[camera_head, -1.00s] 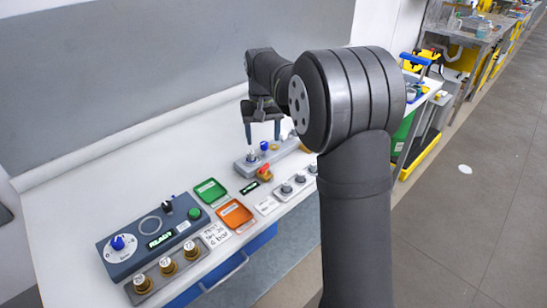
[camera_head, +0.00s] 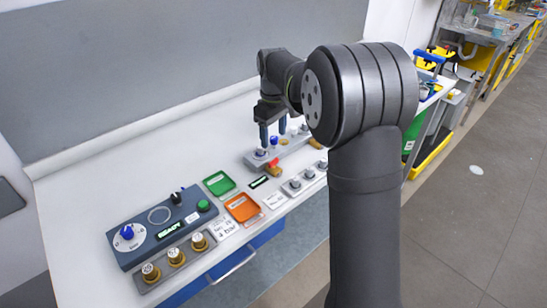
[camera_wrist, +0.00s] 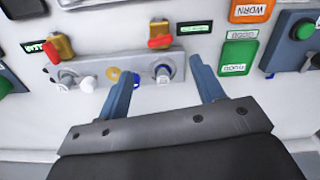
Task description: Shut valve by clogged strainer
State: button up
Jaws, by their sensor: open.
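A grey manifold block (camera_head: 281,153) stands on the white bench and also shows in the wrist view (camera_wrist: 205,72). A red and brass valve handle (camera_head: 273,168) sits at its near left edge; the wrist view shows this handle (camera_wrist: 160,35) and a second similar one (camera_wrist: 61,47). I cannot tell which strainer is clogged. My gripper (camera_head: 272,137) points down, open and empty, its fingers on either side of the blue and white fitting in the wrist view (camera_wrist: 164,70).
A control box (camera_head: 160,228) reading READY stands at the left, with several brass weights (camera_head: 176,257) before it. A green tray (camera_head: 219,184) and an orange tray (camera_head: 242,208) lie between it and the block. Several grey knobs (camera_head: 308,173) are at the right. The bench behind is clear.

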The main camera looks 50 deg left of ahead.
aim_at(274, 160)
notch_tip(274, 160, down, 10)
jog(key=shift+r, duration=0.25)
jog(key=c, duration=1)
jog(key=shift+m, duration=1.1)
jog(key=o, duration=1)
notch_tip(274, 160, up, 18)
jog(key=shift+f, duration=0.25)
